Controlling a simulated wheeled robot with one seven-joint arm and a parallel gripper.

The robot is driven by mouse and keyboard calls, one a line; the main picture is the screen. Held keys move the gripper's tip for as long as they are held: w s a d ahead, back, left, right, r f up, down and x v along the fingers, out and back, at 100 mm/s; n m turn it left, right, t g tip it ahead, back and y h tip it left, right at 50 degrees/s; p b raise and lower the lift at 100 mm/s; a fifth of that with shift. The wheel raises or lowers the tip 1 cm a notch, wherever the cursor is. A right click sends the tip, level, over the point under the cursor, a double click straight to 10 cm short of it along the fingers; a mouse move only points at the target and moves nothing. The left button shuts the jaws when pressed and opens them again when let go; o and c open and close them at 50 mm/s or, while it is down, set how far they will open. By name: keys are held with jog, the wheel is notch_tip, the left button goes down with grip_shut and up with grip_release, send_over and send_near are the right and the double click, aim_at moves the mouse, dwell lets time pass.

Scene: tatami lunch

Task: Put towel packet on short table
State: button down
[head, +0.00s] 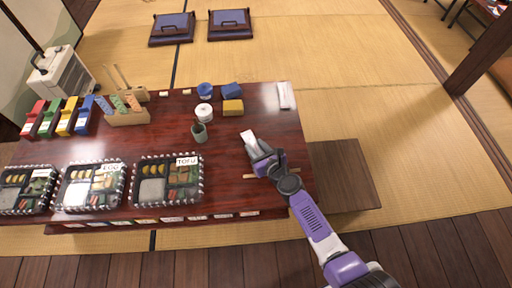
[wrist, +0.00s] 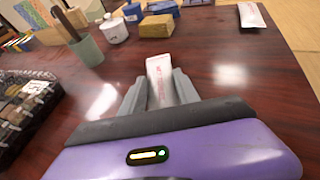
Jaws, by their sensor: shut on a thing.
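My gripper (head: 256,148) is shut on a white towel packet (head: 248,138) with reddish print, over the right part of the dark red table (head: 225,150). The packet (wrist: 160,78) sticks out between the two grey fingers in the wrist view. I cannot tell whether it touches the tabletop. A second white packet (head: 284,95) lies at the table's far right edge, and it also shows in the wrist view (wrist: 251,15). A lower brown wooden table (head: 348,175) stands against the right side of the red table, its top bare where visible.
Three bento boxes (head: 168,181) line the front left of the red table. A grey-green cup (head: 199,133), a white pot (head: 204,113) and a yellow box (head: 233,107) stand left of my gripper. A thin stick (head: 290,171) lies by my wrist. Tatami is clear at right.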

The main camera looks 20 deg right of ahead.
jog(key=c, duration=0.9)
grip_release()
jog(key=shift+f, duration=0.15)
jog(key=shift+r, duration=0.25)
jog(key=p+v, duration=0.4)
jog(key=v, duration=0.8)
jog(key=shift+p, duration=0.4)
jog(key=shift+s+f, duration=0.1)
